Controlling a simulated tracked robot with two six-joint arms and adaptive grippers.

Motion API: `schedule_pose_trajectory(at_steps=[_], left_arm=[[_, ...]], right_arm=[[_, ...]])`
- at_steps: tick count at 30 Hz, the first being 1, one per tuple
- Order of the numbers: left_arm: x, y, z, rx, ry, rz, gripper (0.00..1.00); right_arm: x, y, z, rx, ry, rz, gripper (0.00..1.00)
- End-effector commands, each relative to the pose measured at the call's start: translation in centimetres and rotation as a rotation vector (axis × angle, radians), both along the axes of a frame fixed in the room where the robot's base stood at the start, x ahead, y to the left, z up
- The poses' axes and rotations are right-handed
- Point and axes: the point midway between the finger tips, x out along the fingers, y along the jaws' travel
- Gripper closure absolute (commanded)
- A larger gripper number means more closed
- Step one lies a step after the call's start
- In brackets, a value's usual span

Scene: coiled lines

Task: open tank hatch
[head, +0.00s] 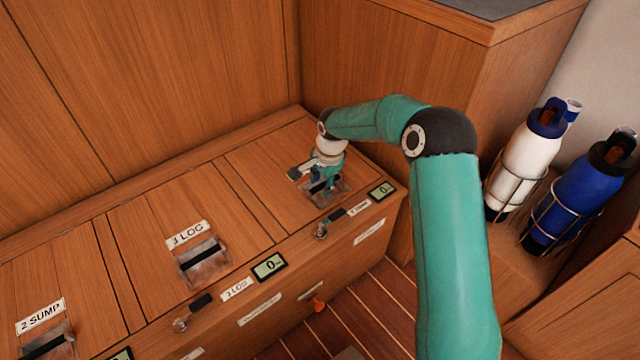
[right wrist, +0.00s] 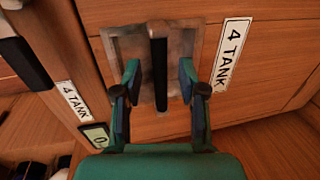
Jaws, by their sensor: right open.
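The tank hatch (right wrist: 270,75) is a wooden lid labelled "4 TANK" (right wrist: 232,53) in the right wrist view. It lies flat and closed at the far end of the bench in the head view (head: 262,165). Its black bar handle (right wrist: 159,60) stands over a worn metal plate (right wrist: 131,46). My right gripper (right wrist: 160,76) is open, with one finger on each side of the bar and gaps between. In the head view the right gripper (head: 324,184) is over the plate and hides most of it. My left gripper is not in view.
The "3 LOG" hatch (head: 150,222) and "2 SUMP" hatch (head: 80,265) lie closed to the left. Small displays (head: 269,265) and latches (head: 321,230) line the front edge. White (head: 525,165) and blue (head: 580,190) bottles stand in racks at right. A wooden wall rises behind.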

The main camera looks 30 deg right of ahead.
Motion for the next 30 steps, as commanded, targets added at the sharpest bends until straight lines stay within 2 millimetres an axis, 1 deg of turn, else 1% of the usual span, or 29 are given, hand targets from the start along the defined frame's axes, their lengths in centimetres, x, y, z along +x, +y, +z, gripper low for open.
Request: schedule_pose_trajectory(at_steps=[3,8,9,10,11,19,20,23,26,30], left_arm=[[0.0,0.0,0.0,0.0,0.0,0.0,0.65],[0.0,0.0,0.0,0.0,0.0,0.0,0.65],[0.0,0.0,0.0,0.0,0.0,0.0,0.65],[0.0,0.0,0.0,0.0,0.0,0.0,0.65],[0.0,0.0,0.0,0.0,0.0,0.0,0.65],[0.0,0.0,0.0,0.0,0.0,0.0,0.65],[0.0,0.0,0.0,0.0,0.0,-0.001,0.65],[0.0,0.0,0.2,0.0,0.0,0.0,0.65],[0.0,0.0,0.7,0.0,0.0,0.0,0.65],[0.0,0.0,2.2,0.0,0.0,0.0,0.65]], right_arm=[[0.0,0.0,0.0,0.0,0.0,0.0,0.59],[0.0,0.0,0.0,0.0,0.0,0.0,0.85],[0.0,0.0,0.0,0.0,0.0,0.0,0.92],[0.0,0.0,0.0,0.0,0.0,0.0,0.97],[0.0,0.0,0.0,0.0,0.0,0.0,1.0],[0.0,0.0,0.0,0.0,0.001,0.0,1.0],[0.0,0.6,0.0,0.001,0.001,0.002,1.0],[0.0,0.2,0.2,0.002,0.003,-0.001,1.0],[-0.2,-0.1,0.6,0.001,0.013,-0.005,1.0],[-0.5,-1.0,1.8,-0.001,0.04,-0.02,1.0]])
